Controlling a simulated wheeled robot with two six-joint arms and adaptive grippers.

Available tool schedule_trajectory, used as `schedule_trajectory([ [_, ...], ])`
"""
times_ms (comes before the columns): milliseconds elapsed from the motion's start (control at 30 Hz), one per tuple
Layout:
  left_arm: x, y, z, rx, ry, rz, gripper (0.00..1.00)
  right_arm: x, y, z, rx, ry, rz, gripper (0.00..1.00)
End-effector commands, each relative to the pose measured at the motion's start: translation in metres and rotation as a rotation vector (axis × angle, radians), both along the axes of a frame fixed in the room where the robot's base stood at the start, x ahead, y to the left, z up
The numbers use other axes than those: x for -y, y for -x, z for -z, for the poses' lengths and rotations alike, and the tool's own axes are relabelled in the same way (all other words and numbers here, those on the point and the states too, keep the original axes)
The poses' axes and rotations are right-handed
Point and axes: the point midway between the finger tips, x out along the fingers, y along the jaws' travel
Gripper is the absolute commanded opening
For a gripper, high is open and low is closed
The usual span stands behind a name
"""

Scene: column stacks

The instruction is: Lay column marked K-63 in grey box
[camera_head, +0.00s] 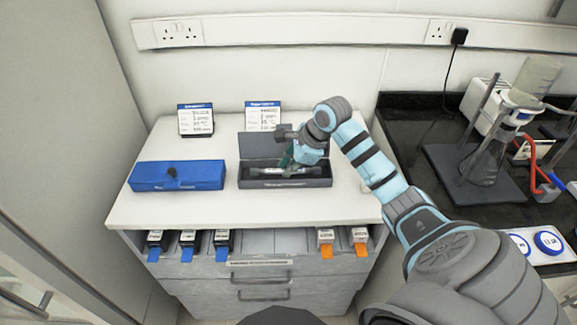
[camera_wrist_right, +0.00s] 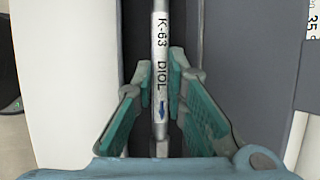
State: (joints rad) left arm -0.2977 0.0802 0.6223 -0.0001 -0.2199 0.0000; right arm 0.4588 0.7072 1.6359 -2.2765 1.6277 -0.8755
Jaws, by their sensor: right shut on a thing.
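The column marked K-63 (camera_wrist_right: 161,75) is a thin metal rod with a white label reading "K-63 DIOL" and a blue arrow. In the right wrist view my right gripper (camera_wrist_right: 160,95) has its teal fingers closed around it. In the head view the column (camera_head: 283,171) lies level within the open grey box (camera_head: 318,183), whose lid stands up at the back. My right gripper (camera_head: 291,158) reaches into the box from above. Whether the column touches the box floor cannot be told. My left gripper is not in view.
A closed blue box (camera_head: 178,177) lies left of the grey box. Two label stands (camera_head: 195,120) (camera_head: 263,115) stand behind. An open drawer (camera_head: 262,245) below holds several tagged boxes. Glassware on a stand (camera_head: 487,160) occupies the dark bench at right. The white top's front is clear.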

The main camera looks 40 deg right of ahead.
Motion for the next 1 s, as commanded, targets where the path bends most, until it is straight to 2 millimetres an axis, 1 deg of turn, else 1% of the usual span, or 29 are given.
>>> schedule_trajectory([
  [367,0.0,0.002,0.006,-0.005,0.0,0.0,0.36,0.0,0.0,0.006,0.002,0.0,-0.001,0.0],
  [400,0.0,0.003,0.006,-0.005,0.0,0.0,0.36,0.0,0.0,0.005,0.002,0.0,-0.001,0.17],
  [467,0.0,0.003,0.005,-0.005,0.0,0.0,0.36,0.0,0.0,0.005,0.002,0.0,-0.001,0.27],
  [500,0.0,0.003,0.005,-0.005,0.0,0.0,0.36,0.0,0.0,0.005,0.002,0.0,-0.001,0.33],
  [533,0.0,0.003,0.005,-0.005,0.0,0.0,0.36,0.0,0.0,0.005,0.0,0.0,-0.001,0.36],
  [867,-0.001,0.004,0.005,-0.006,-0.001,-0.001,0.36,0.0,0.001,0.006,-0.003,-0.001,-0.001,0.36],
  [933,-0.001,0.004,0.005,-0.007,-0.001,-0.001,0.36,0.001,0.002,0.003,-0.002,0.001,0.0,0.36],
  [1000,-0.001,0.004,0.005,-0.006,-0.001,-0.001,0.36,0.003,0.006,-0.006,0.0,0.003,-0.001,0.36],
])
